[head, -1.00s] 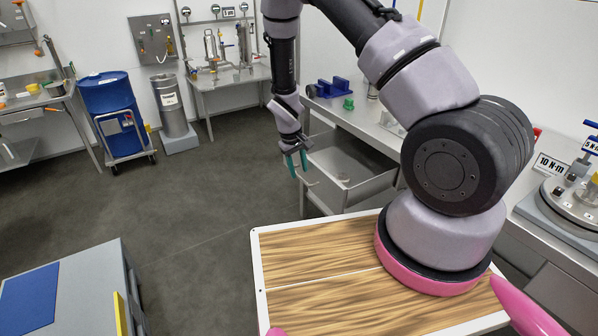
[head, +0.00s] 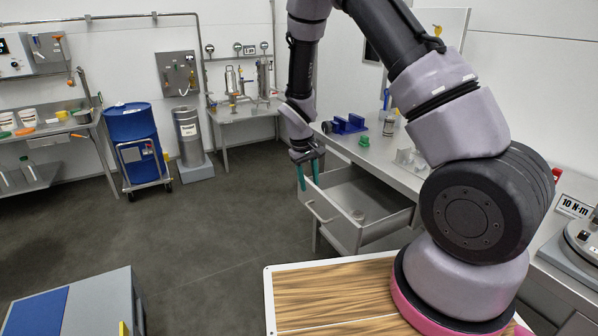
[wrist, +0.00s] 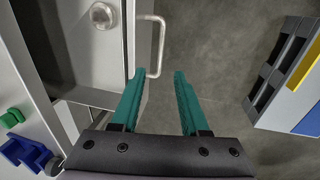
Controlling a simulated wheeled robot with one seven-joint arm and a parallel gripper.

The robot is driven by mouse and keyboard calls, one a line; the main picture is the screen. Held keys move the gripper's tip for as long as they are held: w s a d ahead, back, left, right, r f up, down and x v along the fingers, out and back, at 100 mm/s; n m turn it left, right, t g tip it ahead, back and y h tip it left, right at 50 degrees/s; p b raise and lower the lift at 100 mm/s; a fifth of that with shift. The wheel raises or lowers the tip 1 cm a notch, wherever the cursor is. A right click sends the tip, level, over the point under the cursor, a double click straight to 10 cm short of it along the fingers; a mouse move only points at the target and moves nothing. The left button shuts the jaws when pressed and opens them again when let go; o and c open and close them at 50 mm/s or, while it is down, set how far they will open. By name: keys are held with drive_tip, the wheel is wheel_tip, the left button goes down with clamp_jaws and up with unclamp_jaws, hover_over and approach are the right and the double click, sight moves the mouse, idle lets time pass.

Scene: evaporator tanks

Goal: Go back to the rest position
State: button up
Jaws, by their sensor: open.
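My gripper (head: 308,176) hangs from my arm in front of the workbench, at the left side of an open drawer (head: 372,232). In the wrist view my gripper (wrist: 155,82) shows two teal fingers spread apart with nothing between them. The drawer's handle (wrist: 158,45) is just beyond the fingertips in that view, and the fingers do not appear to be around it. A small round metal piece (wrist: 101,15) lies inside the drawer.
A workbench (head: 400,165) carries blue blocks (head: 346,123) and a green part (head: 369,141). A grey cabinet with a blue top (head: 40,310) stands at the lower left. A blue drum (head: 131,123) on a cart and a grey cylinder (head: 189,135) stand behind. The floor (head: 210,235) between is clear.

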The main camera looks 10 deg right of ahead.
drive_tip(key=s+d+r+m+t+y, duration=0.1)
drive_tip(key=s+d+r+m, duration=0.15)
drive_tip(key=r, duration=0.95)
drive_tip(key=s+d+r+m+t+y, duration=0.1)
drive_tip(key=s+d+r+m+y, duration=0.15)
drive_tip(key=r, duration=0.95)
drive_tip(key=s+d+r+m+t, duration=0.1)
drive_tip(key=s+d+r+t, duration=0.1)
drive_tip(key=s+r, duration=0.5)
drive_tip(key=s+d+r+m+t, duration=0.2)
drive_tip(key=s+r, duration=0.5)
drive_tip(key=s, duration=0.4)
drive_tip(key=shift+s+d+r, duration=0.3)
drive_tip(key=shift+s+r, duration=0.1)
